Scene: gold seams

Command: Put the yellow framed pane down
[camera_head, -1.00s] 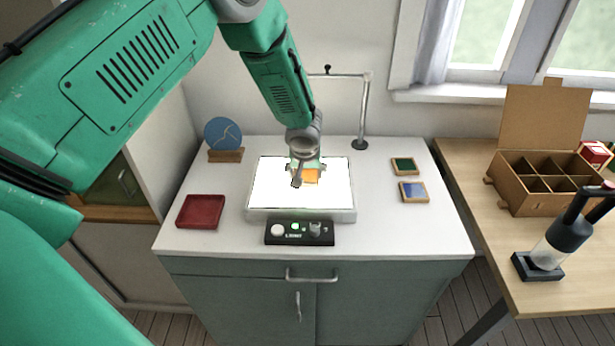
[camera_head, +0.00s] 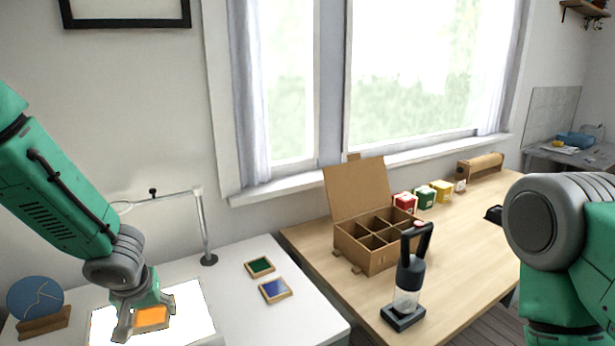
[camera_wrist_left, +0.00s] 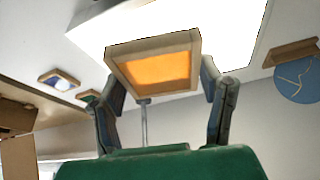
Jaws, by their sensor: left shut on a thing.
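The yellow framed pane (camera_head: 152,317), orange-yellow glass in a pale wooden frame, is at my left gripper (camera_head: 143,318) over the lit white light panel (camera_head: 190,306). In the left wrist view the pane (camera_wrist_left: 158,70) sits between the two fingers of my left gripper (camera_wrist_left: 165,85), which is shut on it. The bright panel (camera_wrist_left: 225,30) shows behind the pane there. I cannot tell whether the pane touches the panel. My right gripper is not in view; only part of my right arm shows at the right edge.
A green pane (camera_head: 260,267) and a blue pane (camera_head: 275,290) lie right of the panel. A lamp stand (camera_head: 206,235) rises behind. A round blue disc (camera_head: 36,298) stands at left. On the wooden table are a divided cardboard box (camera_head: 366,254) and a black-handled tool (camera_head: 408,285).

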